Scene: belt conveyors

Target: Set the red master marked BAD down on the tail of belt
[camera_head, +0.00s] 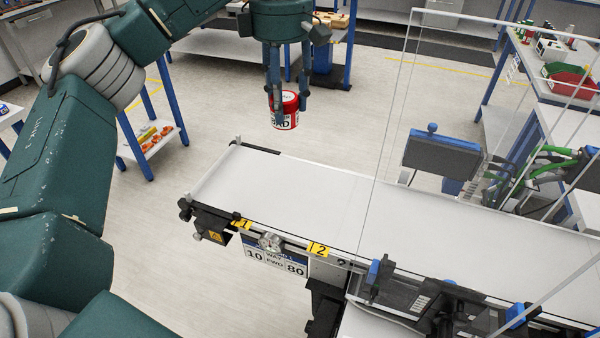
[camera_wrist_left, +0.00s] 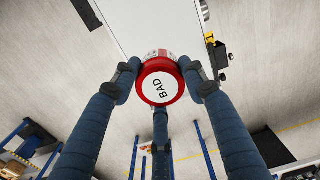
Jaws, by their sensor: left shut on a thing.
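The red master (camera_head: 285,110) is a red can with a white label. In the left wrist view its white top (camera_wrist_left: 159,88) reads BAD, ringed in red. My left gripper (camera_head: 288,98) is shut on it, with fingers around its sides, and holds it upright in the air. The belt (camera_head: 300,190) is a long white conveyor. Its tail end (camera_head: 212,173) is at the left, and in the head view the can shows just beyond the belt's far edge, apart from it. The belt also shows in the left wrist view (camera_wrist_left: 150,25). My right gripper is not in view.
A clear panel frame (camera_head: 384,130) stands over the belt to the right. A dark box on a stand (camera_head: 440,152) is by the far edge. Yellow tags (camera_head: 318,249) mark the near rail. The belt's left stretch is bare.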

